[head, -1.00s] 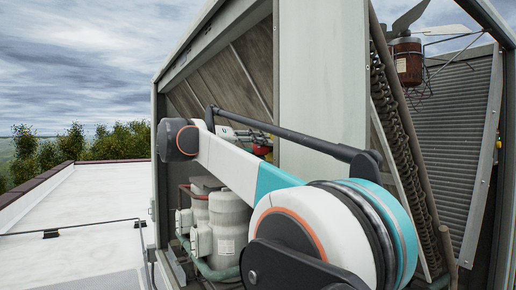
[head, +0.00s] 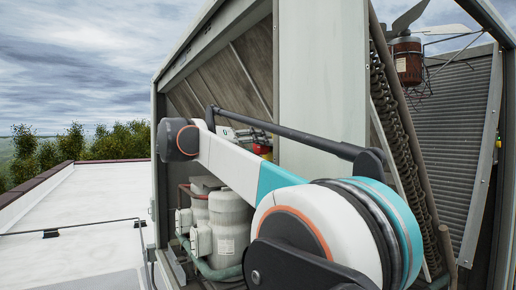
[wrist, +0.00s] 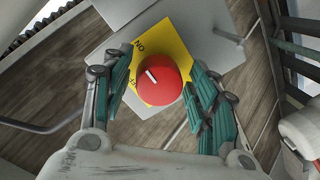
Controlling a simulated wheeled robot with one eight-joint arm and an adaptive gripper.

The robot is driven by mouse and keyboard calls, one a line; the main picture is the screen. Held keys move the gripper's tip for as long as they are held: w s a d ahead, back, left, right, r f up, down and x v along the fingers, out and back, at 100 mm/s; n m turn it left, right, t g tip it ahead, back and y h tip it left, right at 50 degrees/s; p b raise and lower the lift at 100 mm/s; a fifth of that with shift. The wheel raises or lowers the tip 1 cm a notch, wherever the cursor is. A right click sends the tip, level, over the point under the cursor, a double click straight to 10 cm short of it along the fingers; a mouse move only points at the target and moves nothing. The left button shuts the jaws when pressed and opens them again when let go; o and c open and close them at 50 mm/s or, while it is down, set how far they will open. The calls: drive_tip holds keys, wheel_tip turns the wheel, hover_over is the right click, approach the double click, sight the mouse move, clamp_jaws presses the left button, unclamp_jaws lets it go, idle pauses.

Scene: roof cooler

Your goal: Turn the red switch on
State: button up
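The red switch (wrist: 164,79) is a round knob with a white line on its face, mounted on a yellow plate (wrist: 177,44). Upside-down "ON" lettering shows above the knob in the wrist view, and part of another label shows at its left. The white line points to the upper left, between the two labels.
The switch sits on a grey box (wrist: 205,35) inside the open cooler housing. Grey tanks (head: 229,222) and pipes stand below my arm. A pale panel (head: 322,70), a coil and a fan are to the right. The white roof (head: 80,215) at left is open.

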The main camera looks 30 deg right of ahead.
idle(0.3)
drive_tip(key=a+r, duration=0.1)
drive_tip(key=a, duration=1.1)
drive_tip(key=shift+s, duration=0.2)
